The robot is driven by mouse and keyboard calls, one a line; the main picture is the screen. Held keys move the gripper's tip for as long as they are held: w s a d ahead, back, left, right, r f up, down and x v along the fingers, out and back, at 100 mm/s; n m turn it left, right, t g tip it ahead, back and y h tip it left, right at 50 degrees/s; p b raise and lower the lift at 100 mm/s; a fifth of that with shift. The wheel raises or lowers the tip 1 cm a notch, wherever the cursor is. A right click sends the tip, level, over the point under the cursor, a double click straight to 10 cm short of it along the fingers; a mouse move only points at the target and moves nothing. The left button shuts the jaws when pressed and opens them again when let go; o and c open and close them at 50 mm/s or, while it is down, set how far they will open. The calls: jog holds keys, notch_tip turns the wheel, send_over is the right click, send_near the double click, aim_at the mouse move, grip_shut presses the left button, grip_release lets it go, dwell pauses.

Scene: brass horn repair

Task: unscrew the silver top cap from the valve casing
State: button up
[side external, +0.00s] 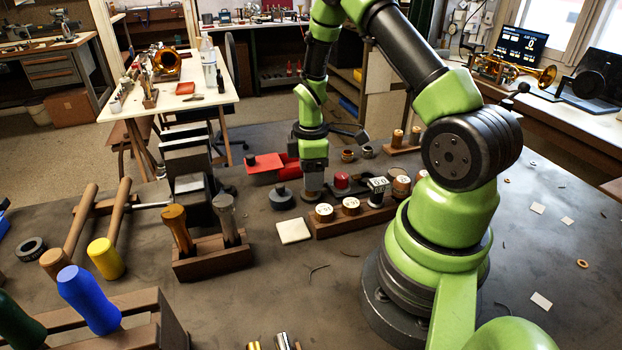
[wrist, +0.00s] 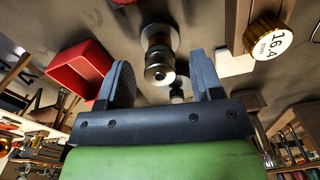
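In the wrist view the valve casing (wrist: 156,37) is a short brass-coloured cylinder on a pale round base. The silver top cap (wrist: 160,74) sits on the end of the casing nearest the camera. My gripper (wrist: 160,60) is open, with one dark finger on each side of the casing and cap. Gaps show between the fingers and the cap, and nothing is held. In the side view my gripper (side external: 312,182) points down at the bench among the small parts. The casing and cap cannot be made out clearly there.
A red knob (side external: 342,180) is close by.

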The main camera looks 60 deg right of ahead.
jog(key=shift+o, duration=0.9)
jog(key=m, duration=0.7)
jog(key=shift+m, duration=0.4)
jog(key=m, duration=0.8)
jog(key=shift+c, duration=0.3)
